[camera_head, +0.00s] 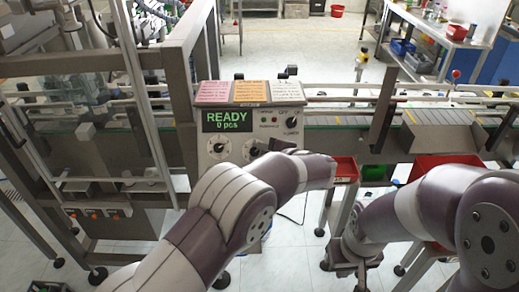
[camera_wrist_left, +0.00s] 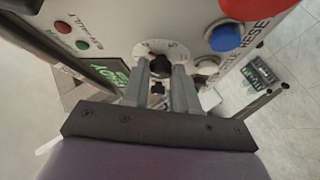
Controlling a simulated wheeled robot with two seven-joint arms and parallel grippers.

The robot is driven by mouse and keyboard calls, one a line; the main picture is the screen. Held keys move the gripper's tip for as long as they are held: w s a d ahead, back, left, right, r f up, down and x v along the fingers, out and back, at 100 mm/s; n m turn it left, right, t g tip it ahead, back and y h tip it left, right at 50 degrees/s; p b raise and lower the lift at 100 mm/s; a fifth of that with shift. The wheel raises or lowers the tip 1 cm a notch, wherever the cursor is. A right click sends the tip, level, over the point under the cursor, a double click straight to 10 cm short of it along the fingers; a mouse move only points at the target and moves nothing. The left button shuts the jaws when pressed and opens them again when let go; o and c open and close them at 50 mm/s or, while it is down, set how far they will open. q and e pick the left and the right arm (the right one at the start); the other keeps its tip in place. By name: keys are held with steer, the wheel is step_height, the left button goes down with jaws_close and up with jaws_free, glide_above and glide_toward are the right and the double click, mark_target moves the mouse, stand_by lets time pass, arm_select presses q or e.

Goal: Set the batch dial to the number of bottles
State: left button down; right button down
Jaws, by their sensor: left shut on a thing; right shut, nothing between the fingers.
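The control panel (camera_head: 205,165) stands in the middle, and its green screen (camera_head: 227,120) reads "READY 0 pcs". Two dials with black knobs sit below the screen, a left dial (camera_head: 219,147) and a right dial (camera_head: 253,149). My left gripper (camera_head: 277,147) is at the right dial and partly covers it. In the left wrist view my left gripper (camera_wrist_left: 161,74) is shut on the black dial knob (camera_wrist_left: 160,65), over a white scale whose marks are too small to read. My right gripper (camera_head: 350,265) is shut and empty, low at the right, away from the panel. I cannot clearly make out bottles.
A blue button (camera_wrist_left: 225,37) and a red button (camera_wrist_left: 245,7) stick out near the held knob. Red and green lamps (camera_wrist_left: 62,27) are on its other side. Red bins (camera_head: 345,167) stand right of the panel. A conveyor (camera_head: 437,135) runs behind them.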

arm_select(q)
steer(key=n+g+p, duration=0.1)
steer(key=n+p, duration=0.1)
steer(key=r+n+g+h+p, duration=0.1)
steer(key=n+g, duration=0.1)
steer(key=n, duration=0.1)
steer(key=shift+w+p, duration=0.2)
steer(key=shift+p, duration=0.15)
steer(key=shift+a+f+n+g+h+p, duration=0.15)
steer(key=shift+n+g+h+p, duration=0.45)
steer(key=shift+n+g+p, duration=0.6)
steer(key=shift+w+n+t, duration=0.1)
steer(key=shift+n+t, duration=0.2)
steer(key=shift+n, duration=0.1)
steer(key=c, duration=0.9)
jaws_free()
steer(key=b+v, duration=0.2)
steer(key=v, duration=1)
steer(key=shift+s+r, duration=0.2)
steer(key=shift+r, duration=0.1)
